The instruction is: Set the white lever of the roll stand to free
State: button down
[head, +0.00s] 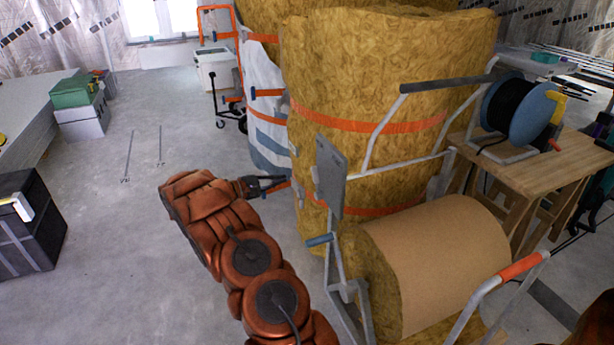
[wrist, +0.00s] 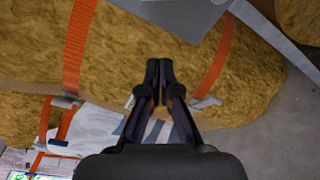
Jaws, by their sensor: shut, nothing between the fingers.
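My gripper (head: 283,182) is shut and empty, in front of the strapped insulation roll (head: 370,90) and left of a grey plate (head: 331,178). In the wrist view the dark fingertips (wrist: 159,70) are together over the yellow insulation (wrist: 130,50). A pale metal frame (head: 355,295) stands by a brown-faced roll (head: 435,260) at the lower right. A pale arm with a blue grip (head: 320,240) sticks out at its left, below and right of my gripper, apart from it. I cannot tell whether this is the white lever, or how it is set. No other white lever is clear.
Pale tubing with a dark grip (head: 450,85) and an orange-gripped handle (head: 522,267) surround the brown-faced roll. A blue cable drum (head: 522,110) stands on a wooden bench (head: 545,165). A black case (head: 30,225) is at left. The floor (head: 110,270) between is clear.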

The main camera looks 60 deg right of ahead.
aim_at(316, 180)
jog(key=b+x, duration=0.3)
jog(key=x, duration=0.7)
jog(key=shift+s+a+r+b, duration=0.4)
jog(key=shift+s+a+r, duration=0.5)
jog(key=shift+s+a, duration=0.35)
jog(key=shift+w+a, duration=0.15)
